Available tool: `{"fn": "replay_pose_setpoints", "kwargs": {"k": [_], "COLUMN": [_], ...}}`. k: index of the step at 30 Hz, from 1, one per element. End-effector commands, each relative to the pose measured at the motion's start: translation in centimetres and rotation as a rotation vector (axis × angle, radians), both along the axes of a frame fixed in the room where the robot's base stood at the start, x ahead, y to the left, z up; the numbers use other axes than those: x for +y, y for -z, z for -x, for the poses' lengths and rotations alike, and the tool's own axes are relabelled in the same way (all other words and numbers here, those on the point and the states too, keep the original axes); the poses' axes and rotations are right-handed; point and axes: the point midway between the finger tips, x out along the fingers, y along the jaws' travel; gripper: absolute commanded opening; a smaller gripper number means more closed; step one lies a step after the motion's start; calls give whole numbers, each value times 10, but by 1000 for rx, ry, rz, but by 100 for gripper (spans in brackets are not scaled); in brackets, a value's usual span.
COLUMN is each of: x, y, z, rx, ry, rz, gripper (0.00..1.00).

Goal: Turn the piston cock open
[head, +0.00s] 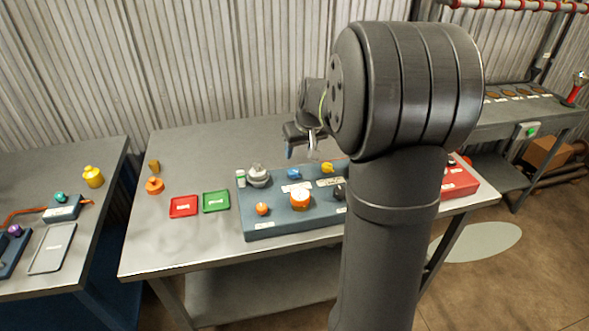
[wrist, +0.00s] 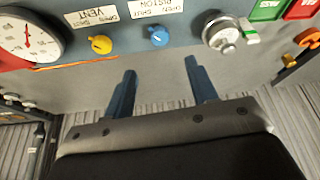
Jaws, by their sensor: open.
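The piston cock is a small blue knob (head: 294,174) near the back edge of the blue-grey panel (head: 270,228). In the wrist view the blue knob (wrist: 158,37) lies beside a white label reading PISTON. My gripper (wrist: 160,68) is open and empty. Its two blue fingers are apart, and the knob lies beyond their tips, roughly in line with the gap. In the head view my gripper (head: 302,148) hangs behind and above the panel's back edge. The knob's exact turned position is hard to tell.
A yellow knob (wrist: 100,44) labelled VENT and a silver fitting (wrist: 222,33) flank the blue knob. A white gauge (wrist: 18,40) is farther left. Red (head: 184,207) and green (head: 216,201) trays lie left of the panel. My arm hides part of the panel's right side.

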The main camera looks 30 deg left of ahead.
Motion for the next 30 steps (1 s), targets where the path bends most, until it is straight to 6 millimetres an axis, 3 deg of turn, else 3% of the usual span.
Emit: {"fn": "replay_pose_setpoints", "kwargs": {"k": [9, 15, 21, 30], "x": [21, 30, 35, 36], "y": [63, 90, 103, 105], "z": [-15, -22, -26, -26], "rx": [3, 1, -1, -1], "ry": [1, 1, 1, 1], "rz": [0, -1, -2, -3], "gripper": [52, 52, 52, 52]}}
